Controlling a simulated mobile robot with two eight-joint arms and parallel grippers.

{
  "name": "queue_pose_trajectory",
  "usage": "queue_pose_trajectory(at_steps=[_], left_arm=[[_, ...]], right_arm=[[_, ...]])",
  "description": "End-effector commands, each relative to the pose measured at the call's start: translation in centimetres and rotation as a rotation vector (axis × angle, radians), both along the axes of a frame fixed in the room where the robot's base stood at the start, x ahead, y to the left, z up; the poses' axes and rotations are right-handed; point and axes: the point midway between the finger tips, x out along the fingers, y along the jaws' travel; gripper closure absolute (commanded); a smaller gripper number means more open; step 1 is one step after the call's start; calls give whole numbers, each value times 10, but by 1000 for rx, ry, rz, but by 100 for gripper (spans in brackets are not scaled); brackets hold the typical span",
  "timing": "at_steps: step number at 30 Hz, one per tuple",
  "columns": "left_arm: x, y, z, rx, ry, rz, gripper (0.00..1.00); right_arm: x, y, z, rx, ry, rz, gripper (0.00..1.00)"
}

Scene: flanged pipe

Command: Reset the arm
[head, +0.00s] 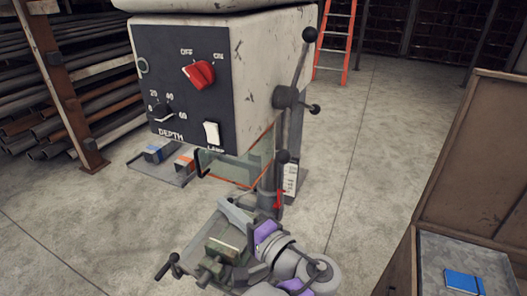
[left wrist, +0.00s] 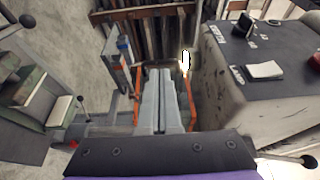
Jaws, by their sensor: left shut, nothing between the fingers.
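My left gripper (head: 226,205) is low in front of the drill press (head: 275,70), below its control panel. My purple and grey left arm comes up from the bottom of the head view. In the left wrist view the two grey fingers of the left gripper (left wrist: 164,72) lie side by side, shut and empty. The orange-edged clear guard (head: 235,168) is close to the fingers; I cannot tell whether they touch. It also shows in the left wrist view (left wrist: 190,95). My right gripper is not in view.
The panel has a red switch knob (head: 199,74), a depth dial (head: 161,112) and a white lamp switch (head: 211,133). A feed lever (head: 300,65) stands at its right. A vise (head: 222,250) is below. A brown cabinet (head: 470,160) holds a blue notebook (head: 465,281).

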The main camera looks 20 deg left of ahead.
Motion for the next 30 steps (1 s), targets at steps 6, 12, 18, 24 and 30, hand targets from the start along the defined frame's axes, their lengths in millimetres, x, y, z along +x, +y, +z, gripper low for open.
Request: queue_pose_trajectory(at_steps=[6,12,18,24,30], left_arm=[[-7,20,-29,-102,70,11,100],[-46,51,-127,-501,234,26,100],[-91,33,-211,-999,246,28,100],[-110,-3,-245,-1394,117,19,100],[-112,-20,-249,-1561,23,13,100]], right_arm=[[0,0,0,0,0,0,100],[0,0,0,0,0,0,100],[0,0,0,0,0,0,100],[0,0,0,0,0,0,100],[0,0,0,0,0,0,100]])
